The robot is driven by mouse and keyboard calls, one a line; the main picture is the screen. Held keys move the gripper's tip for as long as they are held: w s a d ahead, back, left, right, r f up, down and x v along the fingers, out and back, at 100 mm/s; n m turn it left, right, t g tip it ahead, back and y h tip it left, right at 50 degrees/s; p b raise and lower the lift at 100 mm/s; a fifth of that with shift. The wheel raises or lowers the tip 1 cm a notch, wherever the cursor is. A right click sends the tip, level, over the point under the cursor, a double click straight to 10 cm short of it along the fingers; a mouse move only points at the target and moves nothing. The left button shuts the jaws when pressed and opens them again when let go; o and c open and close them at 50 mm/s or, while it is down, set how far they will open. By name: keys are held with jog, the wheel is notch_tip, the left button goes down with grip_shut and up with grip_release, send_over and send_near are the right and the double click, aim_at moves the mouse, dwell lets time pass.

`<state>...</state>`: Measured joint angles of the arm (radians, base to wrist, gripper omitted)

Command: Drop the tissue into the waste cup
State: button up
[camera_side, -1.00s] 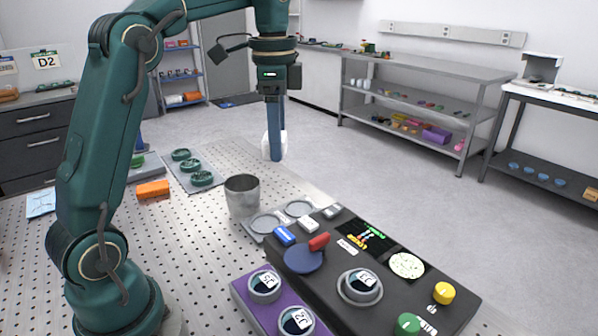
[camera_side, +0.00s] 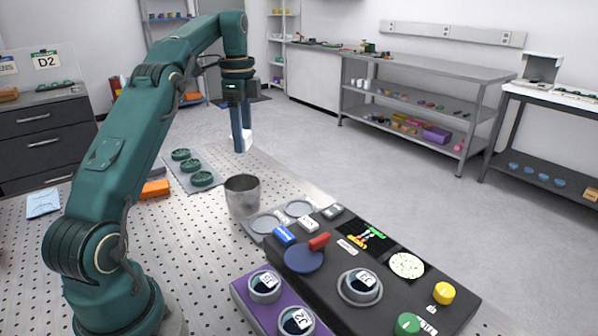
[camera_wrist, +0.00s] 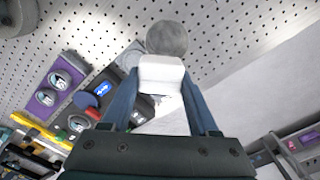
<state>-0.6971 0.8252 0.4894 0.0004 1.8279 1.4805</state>
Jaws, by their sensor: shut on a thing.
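My gripper (camera_side: 241,142) is shut on the white tissue (camera_side: 247,139), which shows partly beside the blue fingers in the side view. In the wrist view the tissue (camera_wrist: 161,74) sits between the two fingertips. The waste cup (camera_side: 242,197), a grey metal cup, stands upright on the perforated table. In the side view my gripper is above the level of the cup and appears farther back, apart from it. In the wrist view the cup (camera_wrist: 167,39) shows just past the tissue, its lower edge close to the tissue's upper edge.
A dark instrument (camera_side: 372,270) with knobs and buttons stands right of the cup, with round grey trays (camera_side: 265,224) between. A purple block (camera_side: 247,301) with round parts lies in front. Green round parts (camera_side: 201,179) and an orange block (camera_side: 155,189) lie to the left.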

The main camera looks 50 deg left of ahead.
jog(key=shift+f, duration=2.6)
jog(key=o, duration=1.4)
jog(key=shift+r, duration=0.1)
jog(key=shift+r, duration=2.45)
jog(key=shift+d, duration=0.1)
